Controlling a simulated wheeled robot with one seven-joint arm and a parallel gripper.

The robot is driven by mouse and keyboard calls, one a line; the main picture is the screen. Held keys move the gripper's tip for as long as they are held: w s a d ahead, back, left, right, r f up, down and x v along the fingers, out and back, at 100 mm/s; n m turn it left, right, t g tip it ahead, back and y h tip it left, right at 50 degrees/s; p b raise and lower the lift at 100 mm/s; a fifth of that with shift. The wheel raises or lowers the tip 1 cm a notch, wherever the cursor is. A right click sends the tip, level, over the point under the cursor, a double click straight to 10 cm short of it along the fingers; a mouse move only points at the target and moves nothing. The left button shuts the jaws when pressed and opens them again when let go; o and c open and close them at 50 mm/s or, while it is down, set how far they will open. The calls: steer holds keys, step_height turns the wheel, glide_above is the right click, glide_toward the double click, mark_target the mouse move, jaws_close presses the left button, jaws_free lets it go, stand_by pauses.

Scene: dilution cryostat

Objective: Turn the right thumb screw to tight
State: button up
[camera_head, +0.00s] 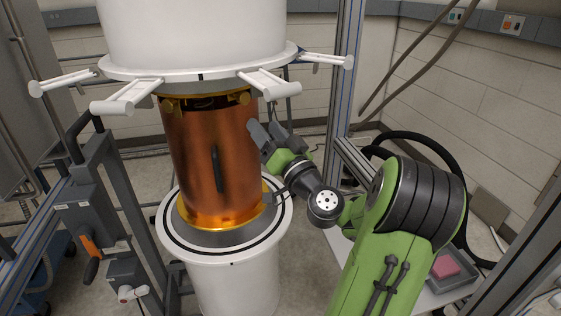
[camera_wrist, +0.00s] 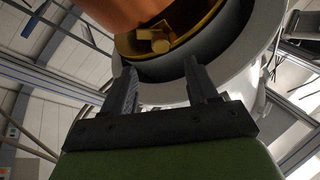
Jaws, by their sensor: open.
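The copper can (camera_head: 212,155) hangs under the white upper vessel, with a gold flange around its top. The right thumb screw (camera_head: 243,98) is a small gold knob on that flange, and the left thumb screw (camera_head: 168,104) is a similar one. My gripper (camera_head: 262,129) is open and empty, just right of the can and a little below the right screw. In the wrist view a gold thumb screw (camera_wrist: 160,43) shows beyond the gap between my two dark fingers (camera_wrist: 160,68), apart from both. It appears to be the right one.
White arms (camera_head: 268,84) stick out from the upper vessel's rim (camera_head: 200,73), one close above my gripper. The white lower vessel (camera_head: 235,285) stands open below the can. A metal frame post (camera_head: 346,70) rises behind my arm. A tray with a pink block (camera_head: 445,267) is at lower right.

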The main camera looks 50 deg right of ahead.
steer(key=b+v, duration=0.3)
steer(key=v, duration=0.4)
steer(key=shift+d, duration=0.1)
steer(key=n+y+p, duration=0.1)
steer(key=n+y, duration=0.4)
steer(key=n, duration=0.4)
glide_toward(246, 99)
steer(key=shift+t, duration=0.4)
steer(key=x, duration=0.7)
steer(key=shift+w+f, duration=0.1)
steer(key=shift+w, duration=0.35)
steer(key=shift+c, duration=0.3)
